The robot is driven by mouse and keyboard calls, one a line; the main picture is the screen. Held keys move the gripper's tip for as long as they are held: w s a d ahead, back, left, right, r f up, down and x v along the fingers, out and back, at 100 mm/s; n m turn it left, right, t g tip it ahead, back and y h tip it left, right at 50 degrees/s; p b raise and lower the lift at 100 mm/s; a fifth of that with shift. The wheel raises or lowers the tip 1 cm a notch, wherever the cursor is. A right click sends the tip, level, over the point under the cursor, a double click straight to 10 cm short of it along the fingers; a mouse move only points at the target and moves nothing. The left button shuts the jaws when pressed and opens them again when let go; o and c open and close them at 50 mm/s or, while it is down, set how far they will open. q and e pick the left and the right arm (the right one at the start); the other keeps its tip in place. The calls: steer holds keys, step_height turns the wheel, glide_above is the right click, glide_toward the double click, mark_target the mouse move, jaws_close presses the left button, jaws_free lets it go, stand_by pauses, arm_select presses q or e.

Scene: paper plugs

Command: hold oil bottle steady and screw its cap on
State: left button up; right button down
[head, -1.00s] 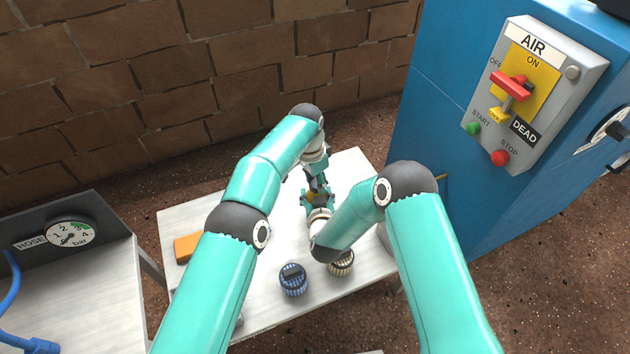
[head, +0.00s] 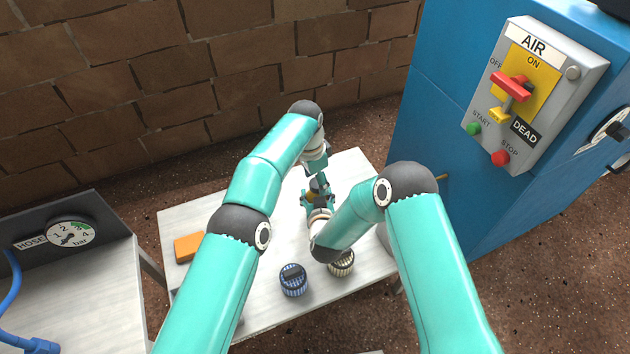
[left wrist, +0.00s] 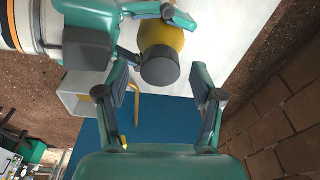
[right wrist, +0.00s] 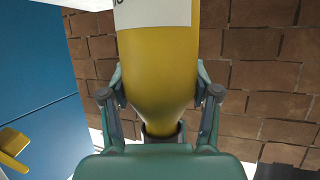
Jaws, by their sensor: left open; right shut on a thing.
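The oil bottle is yellow; a small part of it shows between my grippers in the head view (head: 311,197). In the right wrist view the bottle (right wrist: 158,62) has a white label and narrows toward a dark collar. My right gripper (right wrist: 160,92) is shut on the bottle's body from both sides. The dark round cap (left wrist: 160,67) sits at the bottle's end in the left wrist view; how tight it is cannot be told. My left gripper (left wrist: 160,92) is open, fingers apart and clear of the cap. It also shows in the head view (head: 317,168), just beyond the bottle.
On the pale table (head: 262,310) are a blue ribbed container (head: 293,280), a beige ribbed one (head: 341,263) and an orange block (head: 187,247). A blue cabinet (head: 430,130) with an AIR switch panel stands right. A grey hose box (head: 70,215) stands left. A brick wall is behind.

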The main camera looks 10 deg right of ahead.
arm_select(q)
steer(key=shift+r, duration=1.95)
steer(key=o, duration=0.6)
steer(key=shift+c, duration=0.2)
arm_select(e)
steer(key=shift+c, duration=0.9)
jaws_free()
steer(key=v, duration=1.2)
steer(key=shift+f, duration=0.1)
